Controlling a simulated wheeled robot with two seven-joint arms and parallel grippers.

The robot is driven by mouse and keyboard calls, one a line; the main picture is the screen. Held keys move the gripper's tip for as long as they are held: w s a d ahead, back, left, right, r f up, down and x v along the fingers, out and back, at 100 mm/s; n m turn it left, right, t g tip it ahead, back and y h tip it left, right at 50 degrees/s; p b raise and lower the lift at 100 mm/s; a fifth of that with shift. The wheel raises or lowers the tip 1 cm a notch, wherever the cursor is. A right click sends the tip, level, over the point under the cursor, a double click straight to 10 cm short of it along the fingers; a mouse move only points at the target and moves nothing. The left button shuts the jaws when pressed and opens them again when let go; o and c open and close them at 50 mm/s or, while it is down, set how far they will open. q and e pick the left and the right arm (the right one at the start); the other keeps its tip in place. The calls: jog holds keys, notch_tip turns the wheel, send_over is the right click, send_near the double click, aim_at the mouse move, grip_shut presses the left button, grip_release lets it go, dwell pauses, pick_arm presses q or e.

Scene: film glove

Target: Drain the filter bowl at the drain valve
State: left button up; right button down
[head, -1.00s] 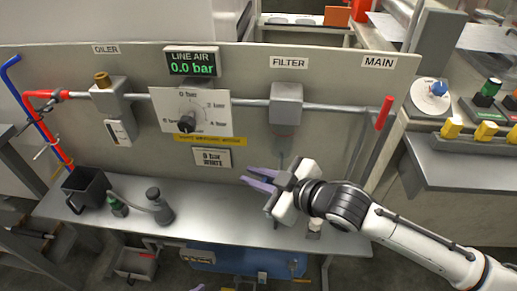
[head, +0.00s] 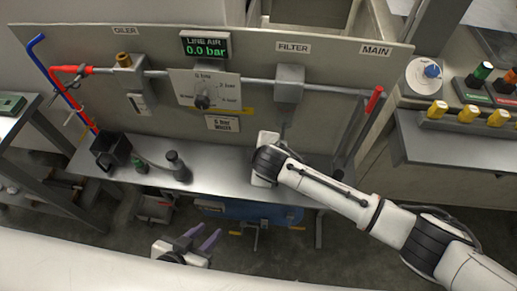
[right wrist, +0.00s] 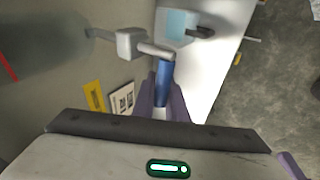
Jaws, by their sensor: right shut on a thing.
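The filter (head: 289,84) is a grey block on the air line under the FILTER label, with a thin dark stem (head: 284,131) below it. In the right wrist view a grey valve (right wrist: 155,49) joins a pale block (right wrist: 130,43), and a blue handle (right wrist: 164,76) comes from it towards me. My right gripper (right wrist: 163,92) is shut on the blue handle, purple fingers on either side. In the head view its fingers are hidden behind its wrist, below the filter. My left gripper (head: 199,240) is open and empty, low in front of the bench.
A steel bench (head: 225,178) runs under the panel. A black open container (head: 110,151), a green-topped bottle (head: 141,165) and a grey bottle (head: 178,166) stand on its left. A red-handled lever (head: 374,100) is right of the filter. The display (head: 205,47) reads 0.0 bar.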

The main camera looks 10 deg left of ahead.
jog(key=shift+d+f+h, duration=0.1)
jog(key=shift+f+h, duration=0.2)
jog(key=shift+h, duration=0.1)
dwell(0.3)
jog(key=c, duration=1.8)
grip_release()
jog(key=shift+o, duration=0.2)
jog(key=v, duration=1)
jog(key=shift+s, duration=0.2)
